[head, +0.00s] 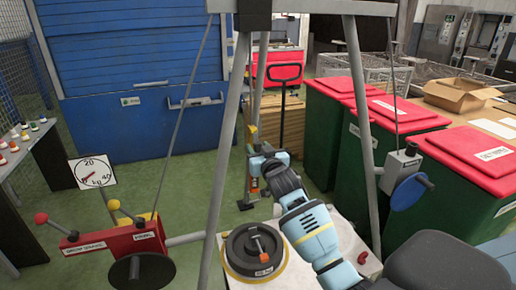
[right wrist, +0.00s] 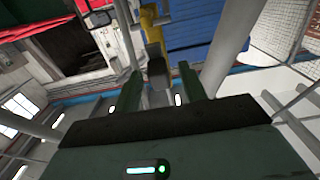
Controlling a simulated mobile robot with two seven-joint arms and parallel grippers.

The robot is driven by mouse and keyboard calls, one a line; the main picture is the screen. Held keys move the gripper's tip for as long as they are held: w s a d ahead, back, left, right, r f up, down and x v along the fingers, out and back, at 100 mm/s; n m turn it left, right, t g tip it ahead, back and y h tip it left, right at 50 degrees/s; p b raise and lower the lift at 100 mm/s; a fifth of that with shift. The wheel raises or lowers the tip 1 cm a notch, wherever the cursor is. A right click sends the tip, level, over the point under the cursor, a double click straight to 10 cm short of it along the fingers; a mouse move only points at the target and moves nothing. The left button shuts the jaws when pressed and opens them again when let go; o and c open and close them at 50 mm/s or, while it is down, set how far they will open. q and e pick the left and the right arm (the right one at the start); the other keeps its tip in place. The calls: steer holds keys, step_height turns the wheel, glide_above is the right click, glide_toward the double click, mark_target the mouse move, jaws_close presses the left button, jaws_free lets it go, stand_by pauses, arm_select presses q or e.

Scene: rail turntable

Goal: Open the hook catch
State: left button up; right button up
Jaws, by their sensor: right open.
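My right arm reaches up through the middle of the head view. Its gripper (head: 256,168) is beside a slim upright post with yellow and orange parts (head: 252,140). The right wrist view shows the two dark green fingers (right wrist: 158,92) apart. A dark grey block (right wrist: 157,66) on a yellow part (right wrist: 150,28) shows between or just beyond them; I cannot tell whether they touch it. I cannot make out the hook catch with certainty; it may be on this yellow part. My left gripper is out of view.
A black round disc (head: 239,244) with an orange-tipped lever lies below my right arm. Grey frame legs (head: 226,140) stand around the work area. A red lever console (head: 113,246) is at left, a blue wheel (head: 409,191) and green bins with red lids (head: 368,150) at right.

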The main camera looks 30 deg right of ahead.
steer(key=shift+w+d, duration=0.1)
steer(key=shift+w, duration=0.35)
jaws_close()
